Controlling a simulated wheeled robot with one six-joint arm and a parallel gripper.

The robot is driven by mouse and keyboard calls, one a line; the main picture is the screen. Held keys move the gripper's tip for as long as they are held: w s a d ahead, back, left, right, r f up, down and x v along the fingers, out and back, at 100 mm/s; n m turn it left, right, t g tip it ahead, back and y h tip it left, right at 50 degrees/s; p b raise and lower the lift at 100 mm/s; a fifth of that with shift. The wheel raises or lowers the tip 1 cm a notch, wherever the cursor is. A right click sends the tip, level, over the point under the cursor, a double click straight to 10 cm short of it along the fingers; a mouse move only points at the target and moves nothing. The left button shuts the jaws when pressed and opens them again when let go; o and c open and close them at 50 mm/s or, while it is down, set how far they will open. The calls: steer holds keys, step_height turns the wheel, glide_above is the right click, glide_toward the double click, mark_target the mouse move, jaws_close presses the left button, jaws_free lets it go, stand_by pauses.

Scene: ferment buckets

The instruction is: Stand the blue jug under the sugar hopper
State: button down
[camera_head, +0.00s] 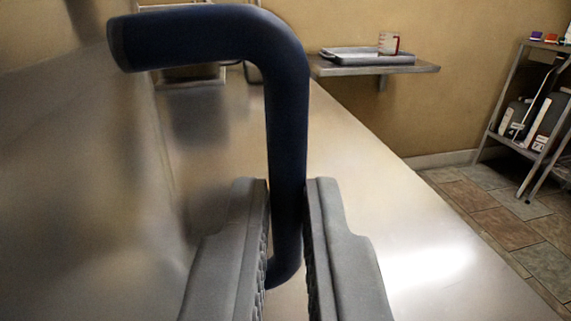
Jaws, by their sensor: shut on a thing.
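My gripper (286,195) is shut on a dark blue bent handle (287,120), with one grey finger on each side of its upright part. The handle's top bends to the left and finishes in a blunt end, and its foot curves left behind the left finger. I take it to be part of the blue jug, but I cannot make out a jug body. I cannot pick out the sugar hopper in this view.
A long steel counter (370,190) runs away below, mostly bare. A wall shelf (425,68) at the back holds a grey tray (345,57) and a clear measuring cup (388,44). A metal rack (497,112) with bottles stands right, on the tiled floor.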

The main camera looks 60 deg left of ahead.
mark_target(285, 274)
steer(key=shift+x, duration=1.85)
steer(key=shift+d+f, duration=0.1)
steer(key=shift+f, duration=1.65)
steer(key=shift+f, duration=0.1)
steer(key=c, duration=1.5)
jaws_free()
steer(key=shift+s+d, duration=0.1)
steer(key=shift+s, duration=0.05)
steer(key=v, duration=1.1)
steer(key=shift+s+d, duration=0.2)
steer(key=shift+d, duration=0.1)
